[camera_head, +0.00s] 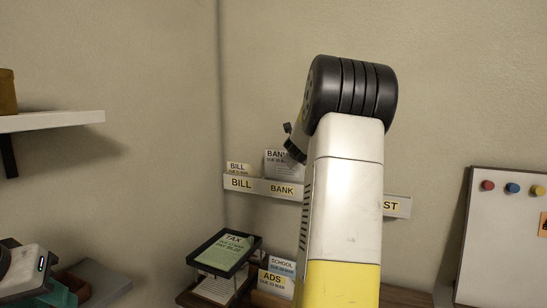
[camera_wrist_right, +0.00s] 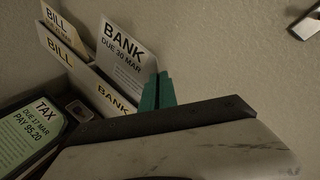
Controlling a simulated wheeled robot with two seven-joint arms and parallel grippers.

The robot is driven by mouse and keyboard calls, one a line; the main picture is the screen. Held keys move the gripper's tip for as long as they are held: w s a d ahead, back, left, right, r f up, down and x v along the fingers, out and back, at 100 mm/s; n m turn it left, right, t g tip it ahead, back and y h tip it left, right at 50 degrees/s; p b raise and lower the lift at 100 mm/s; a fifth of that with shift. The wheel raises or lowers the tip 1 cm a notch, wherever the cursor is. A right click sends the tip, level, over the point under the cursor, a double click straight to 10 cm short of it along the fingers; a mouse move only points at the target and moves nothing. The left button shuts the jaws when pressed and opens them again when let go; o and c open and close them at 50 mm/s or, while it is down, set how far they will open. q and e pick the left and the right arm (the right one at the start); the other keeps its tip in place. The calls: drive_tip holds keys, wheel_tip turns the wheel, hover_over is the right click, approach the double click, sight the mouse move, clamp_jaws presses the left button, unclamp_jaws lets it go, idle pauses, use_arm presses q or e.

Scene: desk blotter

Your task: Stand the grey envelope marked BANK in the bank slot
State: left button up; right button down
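The pale grey envelope marked BANK, DUE 30 MAR (camera_wrist_right: 122,50) stands slightly tilted behind the BANK label (camera_wrist_right: 113,103) of the wall rack. In the head view the envelope (camera_head: 276,163) shows above the BANK label (camera_head: 282,189), partly covered by my right wrist. In the right wrist view my right gripper (camera_wrist_right: 158,91) has its green fingers close together at the envelope's right edge, seemingly pinching it. The envelope's lower edge is hidden by the rack front. In the head view my right arm hides that gripper. My left gripper (camera_head: 58,290) is partly in view at lower left, its opening unclear.
A BILL envelope (camera_head: 238,168) stands in the slot to the left. Below the rack are a black tray with a green TAX sheet (camera_head: 226,251) and envelopes marked SCHOOL (camera_head: 282,265) and ADS (camera_head: 272,281). A whiteboard (camera_head: 507,240) with magnets is at right, a shelf (camera_head: 55,120) at left.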

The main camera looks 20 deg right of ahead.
drive_tip(key=shift+f, duration=3.25)
drive_tip(key=c, duration=1.6)
unclamp_jaws()
drive_tip(key=shift+v, duration=3.9)
